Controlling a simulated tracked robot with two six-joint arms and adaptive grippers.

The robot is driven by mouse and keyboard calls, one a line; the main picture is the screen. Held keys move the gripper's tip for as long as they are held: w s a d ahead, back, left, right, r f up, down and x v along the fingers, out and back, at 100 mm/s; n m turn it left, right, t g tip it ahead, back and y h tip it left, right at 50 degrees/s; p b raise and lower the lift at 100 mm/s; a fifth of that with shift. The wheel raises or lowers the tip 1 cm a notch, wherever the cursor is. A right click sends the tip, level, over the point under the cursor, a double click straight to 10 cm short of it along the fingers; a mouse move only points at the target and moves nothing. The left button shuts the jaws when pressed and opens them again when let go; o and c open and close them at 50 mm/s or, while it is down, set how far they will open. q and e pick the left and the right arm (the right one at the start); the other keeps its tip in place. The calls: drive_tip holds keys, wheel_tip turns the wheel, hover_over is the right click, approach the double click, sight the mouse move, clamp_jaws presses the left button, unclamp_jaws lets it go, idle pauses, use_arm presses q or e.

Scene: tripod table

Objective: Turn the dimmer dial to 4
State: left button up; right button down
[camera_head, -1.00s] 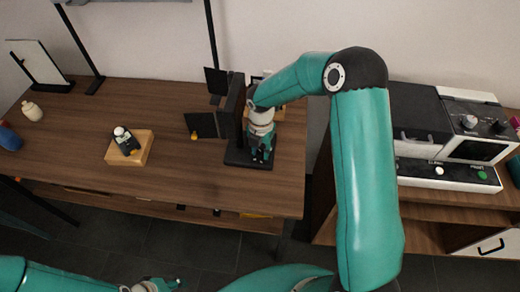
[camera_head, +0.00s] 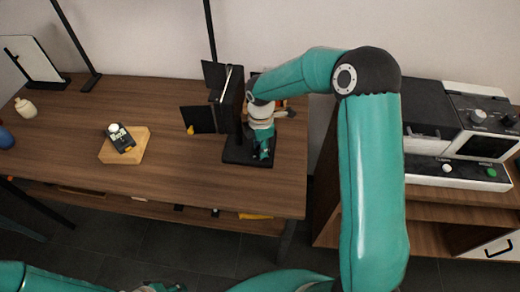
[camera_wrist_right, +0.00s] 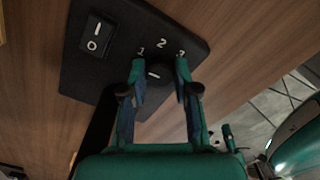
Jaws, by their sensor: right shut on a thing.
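The dimmer dial (camera_wrist_right: 158,77) is a dark round knob with a short white mark, on a black base (camera_wrist_right: 95,70) with the numbers 1, 2 and 3 printed around it. Any 4 is hidden, as is the number the mark points to. My right gripper (camera_wrist_right: 160,70) is shut on the dial, one finger on each side. In the head view my right gripper (camera_head: 263,152) reaches down onto the black base (camera_head: 236,155) of the lamp-like device. My left gripper (camera_head: 165,287) is cut off at the bottom edge; its jaws are unclear.
A rocker switch (camera_wrist_right: 97,35) marked I and O sits on the base. Dark upright panels (camera_head: 200,119) stand beside it. A wooden block (camera_head: 136,150) with a small black device (camera_head: 121,138) lies to the left. A machine (camera_head: 455,135) stands right.

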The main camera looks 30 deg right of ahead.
drive_tip(key=m+b, duration=0.1)
drive_tip(key=m, duration=0.2)
drive_tip(key=shift+w+f+m+b, duration=0.1)
drive_tip(key=shift+m+b, duration=0.2)
drive_tip(key=shift+b, duration=0.05)
drive_tip(key=m+b, duration=0.1)
drive_tip(key=m, duration=0.2)
drive_tip(key=shift+m, duration=0.3)
drive_tip(key=m+b, duration=0.2)
drive_tip(key=m, duration=0.1)
drive_tip(key=shift+m, duration=0.4)
drive_tip(key=m+b, duration=0.1)
drive_tip(key=m, duration=0.3)
drive_tip(key=m+b, duration=0.1)
drive_tip(key=m, duration=0.3)
drive_tip(key=shift+b, duration=0.3)
drive_tip(key=m+b, duration=0.1)
drive_tip(key=m, duration=0.2)
drive_tip(key=shift+m, duration=0.4)
drive_tip(key=m+b, duration=0.1)
drive_tip(key=m, duration=0.3)
drive_tip(key=shift+m+b, duration=0.3)
drive_tip(key=shift+m, duration=1.5)
